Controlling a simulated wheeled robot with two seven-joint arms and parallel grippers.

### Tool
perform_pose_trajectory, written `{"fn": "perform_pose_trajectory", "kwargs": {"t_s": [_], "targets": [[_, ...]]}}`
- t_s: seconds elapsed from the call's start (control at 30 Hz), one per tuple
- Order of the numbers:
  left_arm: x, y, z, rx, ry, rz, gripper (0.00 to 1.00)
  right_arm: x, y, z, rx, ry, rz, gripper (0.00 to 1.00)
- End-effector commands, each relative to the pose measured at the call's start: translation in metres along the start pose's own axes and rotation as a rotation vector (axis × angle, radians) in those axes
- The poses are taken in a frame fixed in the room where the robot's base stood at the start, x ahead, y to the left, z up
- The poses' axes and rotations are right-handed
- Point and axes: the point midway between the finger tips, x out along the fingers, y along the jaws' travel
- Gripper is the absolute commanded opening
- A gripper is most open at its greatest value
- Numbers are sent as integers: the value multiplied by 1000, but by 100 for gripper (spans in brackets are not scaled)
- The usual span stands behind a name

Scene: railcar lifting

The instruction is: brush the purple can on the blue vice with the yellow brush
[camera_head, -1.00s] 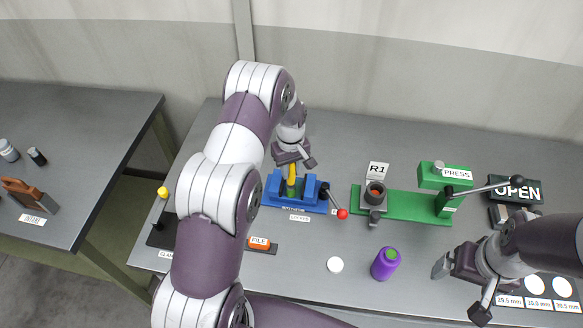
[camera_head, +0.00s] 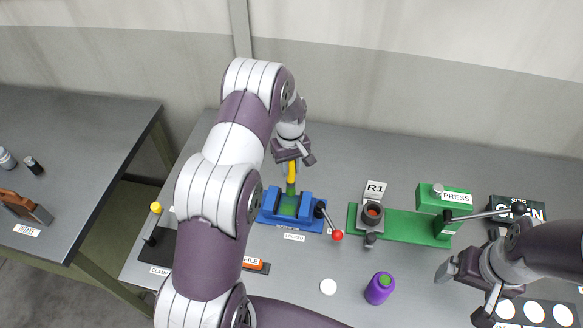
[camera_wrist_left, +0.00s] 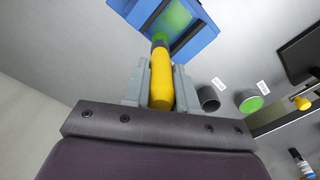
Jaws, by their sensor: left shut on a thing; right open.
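The yellow brush (camera_head: 291,174) is upright in my left gripper (camera_head: 292,163), which is shut on its handle. A purple can (camera_head: 377,293) with a green top stands on the table in front, apart from the vice. My right gripper (camera_head: 462,288) is open and empty, right of the can.
The vice's red-knobbed lever (camera_head: 338,235) sticks out to its right. A second table (camera_head: 80,130) is left.

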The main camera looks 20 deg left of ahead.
Motion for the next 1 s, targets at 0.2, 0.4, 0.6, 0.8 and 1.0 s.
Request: {"fn": "perform_pose_trajectory", "kwargs": {"t_s": [0.2,0.4,0.6,0.8,1.0], "targets": [[-24,-1,-2,1,3,2,0,-16,0,-2,0,0,0,93],[-42,-3,-2,3,2,2,0,-28,0,-3,0,0,0,93],[-51,-4,-3,5,2,1,0,-33,0,-4,0,0,0,93],[-51,-4,-3,5,2,1,0,-32,0,-4,0,0,0,93],[-51,-4,-3,5,2,1,0,-32,0,-4,0,0,0,93]]}}
